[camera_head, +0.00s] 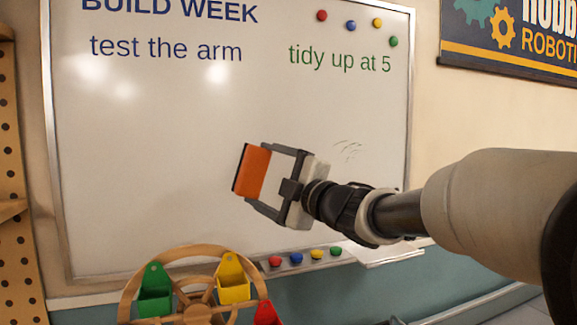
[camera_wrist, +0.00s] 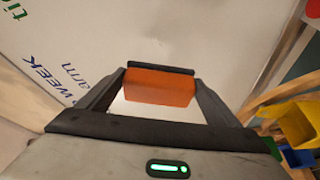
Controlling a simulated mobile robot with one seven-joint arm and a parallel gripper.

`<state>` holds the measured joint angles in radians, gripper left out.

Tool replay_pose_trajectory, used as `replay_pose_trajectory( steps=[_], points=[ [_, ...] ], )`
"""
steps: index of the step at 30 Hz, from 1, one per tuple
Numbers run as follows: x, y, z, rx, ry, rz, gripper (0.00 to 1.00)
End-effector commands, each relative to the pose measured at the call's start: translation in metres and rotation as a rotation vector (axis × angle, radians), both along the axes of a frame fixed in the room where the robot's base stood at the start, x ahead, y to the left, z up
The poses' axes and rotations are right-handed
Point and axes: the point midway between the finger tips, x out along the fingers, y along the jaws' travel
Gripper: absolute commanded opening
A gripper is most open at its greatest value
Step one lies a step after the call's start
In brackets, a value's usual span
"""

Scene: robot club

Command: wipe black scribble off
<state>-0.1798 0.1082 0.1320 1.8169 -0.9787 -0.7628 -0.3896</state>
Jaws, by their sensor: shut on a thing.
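My gripper (camera_head: 262,178) is shut on an orange eraser block (camera_head: 250,171) with a dark pad on its far face. The eraser also shows between the fingers in the wrist view (camera_wrist: 160,88). It is in front of the whiteboard (camera_head: 150,130); I cannot tell whether the pad touches the board. Faint thin dark scribble marks (camera_head: 347,150) show on the board, above and right of my gripper. The eraser is to their left and lower. My arm may hide part of the board below them. The scribble cannot be made out in the wrist view.
Blue writing (camera_head: 166,48), green writing (camera_head: 340,59) and several round magnets (camera_head: 351,26) are on the upper board. The board's tray (camera_head: 390,254) runs below, near more magnets. A wooden wheel (camera_head: 197,312) with coloured buckets stands in front at lower left.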

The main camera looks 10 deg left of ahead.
Motion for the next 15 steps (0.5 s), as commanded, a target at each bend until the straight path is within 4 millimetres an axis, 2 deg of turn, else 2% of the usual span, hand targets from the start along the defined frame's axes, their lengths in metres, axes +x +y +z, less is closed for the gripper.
replay_pose_trajectory(
  steps=[5, 15],
  points=[
    [0.006, 0.004, 0.0, 0.001, 0.001, 0.0, 0.6],
    [0.037, 0.024, 0.001, 0.0, 0.001, 0.002, 0.6]
  ],
)
